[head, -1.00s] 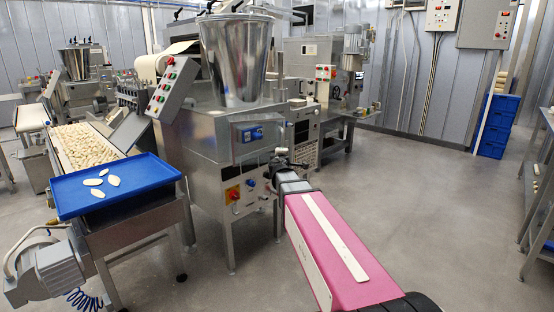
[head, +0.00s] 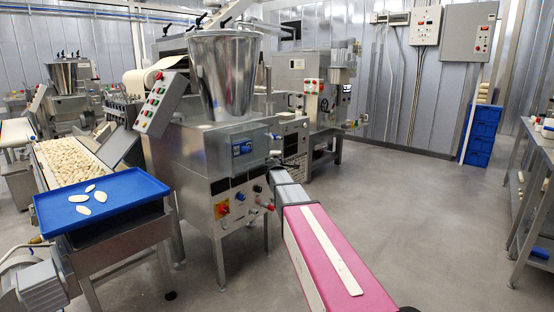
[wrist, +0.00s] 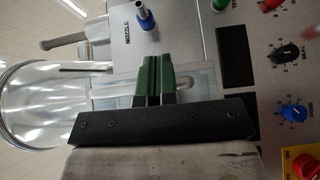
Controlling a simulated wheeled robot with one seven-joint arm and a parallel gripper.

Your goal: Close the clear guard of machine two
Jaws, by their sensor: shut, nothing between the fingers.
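The nearest steel machine with a cone hopper (head: 225,75) stands in the middle of the head view; I cannot read a number on it. A pale, see-through panel (wrist: 195,84), which looks like the clear guard, lies on the machine face in the wrist view. It shows as a clear box (head: 241,148) over blue parts in the head view. My gripper (wrist: 159,60) is shut and empty, its green finger pads together in front of that panel. Whether they touch it, and how far the guard is open, I cannot tell. In the head view my gripper is hard to make out.
Knobs and a red-yellow switch (head: 222,208) sit low on the machine face. A blue nozzle fitting (wrist: 146,22) is near my fingers. The floor to the right is clear up to a bench (head: 535,190).

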